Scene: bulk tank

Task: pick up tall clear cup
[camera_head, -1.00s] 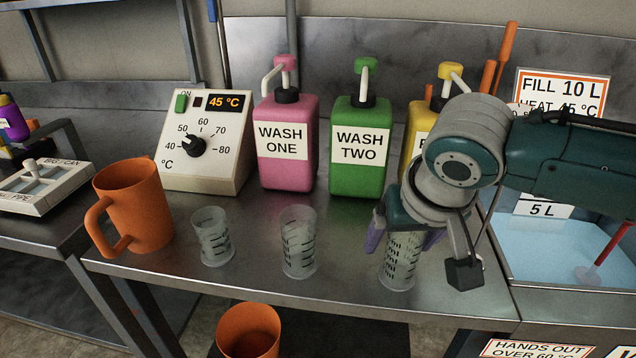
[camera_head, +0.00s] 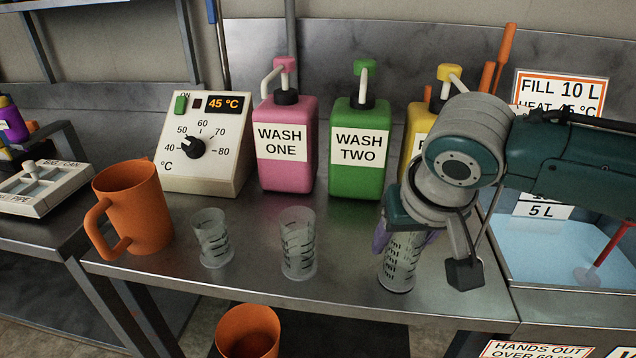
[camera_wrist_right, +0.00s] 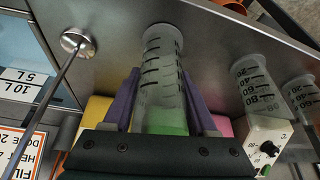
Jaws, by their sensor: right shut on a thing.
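A tall clear cup (camera_head: 397,268) with black markings is upright at the right end of the steel bench. My right gripper (camera_head: 408,238) reaches down from above with its purple fingers shut on the cup's sides. In the right wrist view the cup (camera_wrist_right: 160,75) lies between the two purple fingers, and my gripper (camera_wrist_right: 161,103) spans it. The cup's upper part is hidden by the gripper in the head view. Its base appears at bench level; I cannot tell whether it touches. My left gripper is not in view.
Two other clear cups, one in the middle (camera_head: 298,245) and one to its left (camera_head: 211,240), stand on the bench beside an orange jug (camera_head: 135,208). Pink (camera_head: 286,180) and green (camera_head: 357,175) wash bottles stand behind. A water-filled sink (camera_head: 560,250) is at the right.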

